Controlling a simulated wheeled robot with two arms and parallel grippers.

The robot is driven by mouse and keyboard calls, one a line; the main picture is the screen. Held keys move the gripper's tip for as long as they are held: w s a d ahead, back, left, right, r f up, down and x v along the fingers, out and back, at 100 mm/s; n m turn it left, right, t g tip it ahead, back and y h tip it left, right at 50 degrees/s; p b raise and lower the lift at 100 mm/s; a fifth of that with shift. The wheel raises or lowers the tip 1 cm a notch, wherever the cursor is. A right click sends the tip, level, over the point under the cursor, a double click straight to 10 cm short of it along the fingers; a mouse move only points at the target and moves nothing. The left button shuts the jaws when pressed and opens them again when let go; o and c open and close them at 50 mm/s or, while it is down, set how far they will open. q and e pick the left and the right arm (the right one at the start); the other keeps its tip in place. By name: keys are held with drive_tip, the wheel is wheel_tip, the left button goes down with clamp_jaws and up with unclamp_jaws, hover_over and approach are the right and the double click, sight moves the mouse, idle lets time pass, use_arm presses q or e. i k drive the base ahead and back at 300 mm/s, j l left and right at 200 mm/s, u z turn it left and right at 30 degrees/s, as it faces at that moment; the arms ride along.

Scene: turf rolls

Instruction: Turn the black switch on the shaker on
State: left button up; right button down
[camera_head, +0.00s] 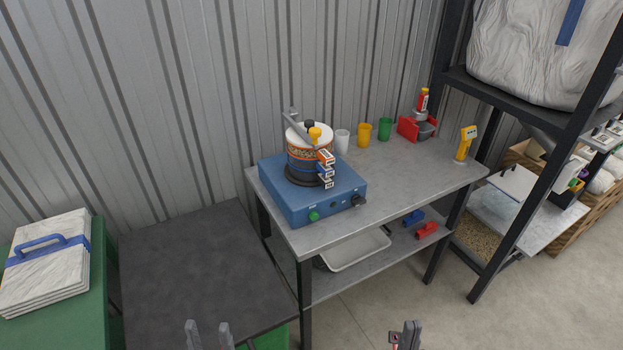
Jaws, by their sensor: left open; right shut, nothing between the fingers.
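The shaker (292,206) is a blue box on the grey metal table. On its front face, a black switch (358,201) sits at the right end, and a green button (314,216) sits at the left. A round stack with a white lid (309,137) and a patterned band stands on top of the shaker, with a clamp bar across it. My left gripper (209,332) is open and empty at the bottom edge, well in front of the shaker. My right gripper (407,335) is shut and empty at the bottom edge, below and right of the switch.
A yellow handheld device (466,143) stands at the table's right end. A dark table (190,265) lies left. A black shelf frame (520,185) rises at right. The front table strip right of the shaker is clear.

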sight(357, 201)
drive_tip(key=i+l+u, duration=0.1)
drive_tip(key=l+u, duration=0.25)
drive_tip(key=l, duration=1.25)
